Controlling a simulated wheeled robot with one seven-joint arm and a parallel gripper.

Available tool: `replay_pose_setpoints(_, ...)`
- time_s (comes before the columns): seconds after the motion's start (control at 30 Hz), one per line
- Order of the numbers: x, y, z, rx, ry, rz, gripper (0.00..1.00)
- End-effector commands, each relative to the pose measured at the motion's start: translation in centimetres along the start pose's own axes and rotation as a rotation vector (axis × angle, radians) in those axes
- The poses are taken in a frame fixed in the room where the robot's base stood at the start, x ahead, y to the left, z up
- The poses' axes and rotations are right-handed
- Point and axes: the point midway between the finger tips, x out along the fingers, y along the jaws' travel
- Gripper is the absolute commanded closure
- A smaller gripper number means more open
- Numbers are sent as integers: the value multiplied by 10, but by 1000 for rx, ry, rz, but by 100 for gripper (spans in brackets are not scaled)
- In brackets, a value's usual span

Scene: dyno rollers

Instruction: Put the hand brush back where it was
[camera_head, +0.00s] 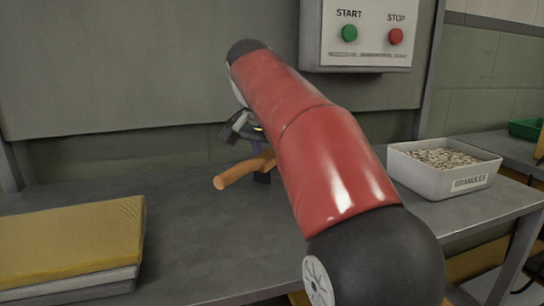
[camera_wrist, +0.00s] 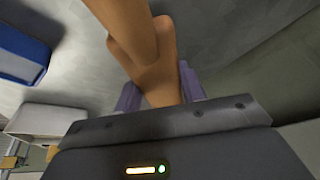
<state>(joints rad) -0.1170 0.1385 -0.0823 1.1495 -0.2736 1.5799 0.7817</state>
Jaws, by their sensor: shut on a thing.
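The hand brush, with an orange-brown wooden handle (camera_head: 238,172), is low over the grey bench, left of my arm. I cannot tell whether it touches the bench. My gripper (camera_head: 262,160) is shut on it, partly hidden behind my red arm. In the wrist view the brown wood (camera_wrist: 155,68) sits between the two purple fingers of my gripper (camera_wrist: 160,92) and runs up out of the picture. No bristles can be made out.
The grey bench (camera_head: 190,210) is bare around the brush. Yellow sheets (camera_head: 75,240) are stacked at front left. A white granules bin (camera_head: 440,175) stands at right. A START/STOP panel (camera_head: 368,35) hangs behind. The wrist view shows a blue object (camera_wrist: 22,52) at left.

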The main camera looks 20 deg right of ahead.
Motion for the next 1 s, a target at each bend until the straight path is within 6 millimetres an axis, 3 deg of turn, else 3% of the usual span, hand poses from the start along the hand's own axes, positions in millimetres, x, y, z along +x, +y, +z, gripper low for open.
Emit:
replay_pose_setpoints(0.53, 10, 0, 4, 1, 1, -1, 92)
replay_pose_setpoints(0.57, 10, 0, 4, 1, 1, -1, 56)
replay_pose_setpoints(0.7, 9, 0, 4, 0, 1, -1, 38)
replay_pose_setpoints(1.0, 9, 0, 4, 0, 0, 0, 35)
